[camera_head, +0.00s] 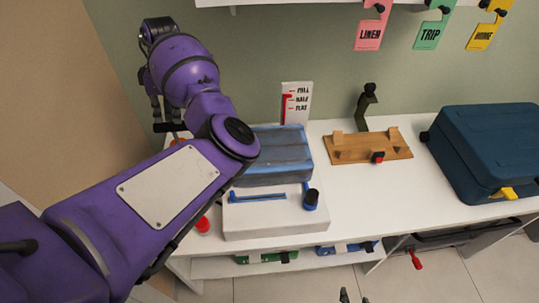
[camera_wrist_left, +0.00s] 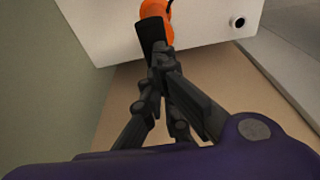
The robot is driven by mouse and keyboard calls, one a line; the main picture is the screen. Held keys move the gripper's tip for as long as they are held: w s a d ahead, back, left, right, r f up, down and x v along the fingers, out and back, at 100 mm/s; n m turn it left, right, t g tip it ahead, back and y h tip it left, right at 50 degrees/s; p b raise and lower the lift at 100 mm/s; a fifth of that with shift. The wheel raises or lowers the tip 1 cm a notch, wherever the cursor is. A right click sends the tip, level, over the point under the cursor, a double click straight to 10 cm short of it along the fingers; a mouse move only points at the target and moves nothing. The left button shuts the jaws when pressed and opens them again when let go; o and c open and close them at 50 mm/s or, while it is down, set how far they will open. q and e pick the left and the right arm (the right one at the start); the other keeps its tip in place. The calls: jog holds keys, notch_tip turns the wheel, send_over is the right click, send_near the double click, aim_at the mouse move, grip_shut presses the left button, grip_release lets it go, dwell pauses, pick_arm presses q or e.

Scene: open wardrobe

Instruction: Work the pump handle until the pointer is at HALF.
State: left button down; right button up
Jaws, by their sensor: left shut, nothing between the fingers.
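A white gauge board (camera_head: 297,103) marked FULL, HALF and FLAT stands at the back, with a red pointer (camera_head: 287,97) close to the HALF line; its exact level is hard to tell. In front is a blue-grey ribbed block (camera_head: 272,155) by a white box. An orange knob (camera_head: 178,142) shows partly behind my left arm. It also shows in the left wrist view (camera_wrist_left: 158,9), against a white face. My left gripper (camera_head: 160,126) is shut and empty, its fingertips (camera_wrist_left: 151,32) at the orange knob; contact is unclear. Dark tips of my right gripper (camera_head: 354,296) show apart at the bottom edge.
The white box (camera_head: 275,217) carries a blue bar and a black knob (camera_head: 311,199). A red knob (camera_head: 203,226) is at its left. A wooden board (camera_head: 368,147) and blue suitcase (camera_head: 490,150) stand right. Tags hang above.

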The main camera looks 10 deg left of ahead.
aim_at(172, 123)
pick_arm(q)
notch_tip(172, 123, down, 5)
jog(key=shift+r+b, duration=0.1)
jog(key=shift+b, duration=0.3)
notch_tip(172, 123, up, 8)
jog(key=p, duration=0.2)
jog(key=shift+r+p, duration=0.1)
jog(key=shift+p, duration=0.25)
pick_arm(e)
jog(key=shift+t, duration=0.5)
jog(key=w+r, duration=0.1)
jog(key=r, duration=0.1)
jog(key=w+r, duration=0.1)
jog(key=w, duration=0.1)
jog(key=shift+w+a+r, duration=0.1)
jog(key=shift+r, duration=0.25)
jog(key=shift+a+f, duration=0.1)
jog(key=shift+f, duration=0.15)
jog(key=shift+d+r, duration=0.15)
jog(key=shift+d, duration=0.1)
pick_arm(q)
jog(key=shift+f, duration=0.2)
